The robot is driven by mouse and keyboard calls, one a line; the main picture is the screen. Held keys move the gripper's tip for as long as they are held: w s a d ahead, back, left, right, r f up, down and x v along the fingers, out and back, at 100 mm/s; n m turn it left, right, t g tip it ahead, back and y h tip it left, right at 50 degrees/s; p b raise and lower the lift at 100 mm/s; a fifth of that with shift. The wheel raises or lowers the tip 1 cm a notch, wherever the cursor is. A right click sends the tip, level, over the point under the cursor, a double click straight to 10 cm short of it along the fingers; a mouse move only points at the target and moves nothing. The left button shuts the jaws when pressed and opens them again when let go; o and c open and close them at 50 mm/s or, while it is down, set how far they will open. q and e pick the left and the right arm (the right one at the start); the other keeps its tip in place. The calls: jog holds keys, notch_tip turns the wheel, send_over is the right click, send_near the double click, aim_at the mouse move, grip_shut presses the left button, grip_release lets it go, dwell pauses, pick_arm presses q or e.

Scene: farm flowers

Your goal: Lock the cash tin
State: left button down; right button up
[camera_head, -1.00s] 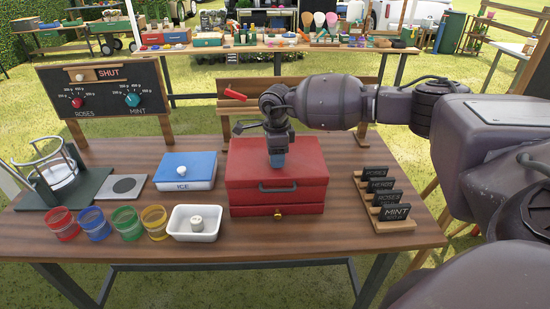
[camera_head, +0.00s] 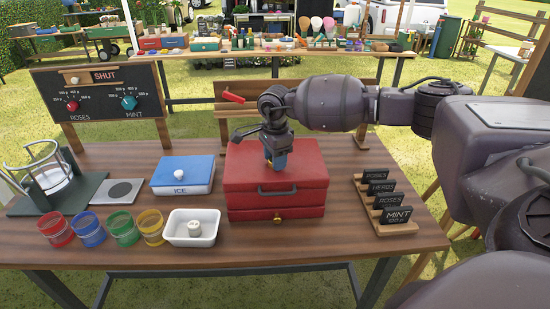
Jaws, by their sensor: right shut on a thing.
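The red cash tin (camera_head: 245,182) stands on the wooden table with its lid down. My right gripper (camera_head: 277,162) points down over the middle of the tin's lid, above and behind the lock piece. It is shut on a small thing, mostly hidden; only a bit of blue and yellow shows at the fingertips. I cannot tell whether it touches the lid. My left gripper is out of view.
Left of the tin are a blue-lidded ICE box (camera_head: 183,174), a white dish (camera_head: 193,239) and several coloured jars (camera_head: 122,229). A sign rack (camera_head: 397,229) stands on the right. A chalkboard with dials (camera_head: 102,90) is at the back left. The table's front strip is clear.

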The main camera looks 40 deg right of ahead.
jog(key=o, duration=0.9)
jog(key=shift+r, duration=0.1)
notch_tip(320, 180, up, 11)
jog(key=shift+f, duration=0.15)
dwell(0.4)
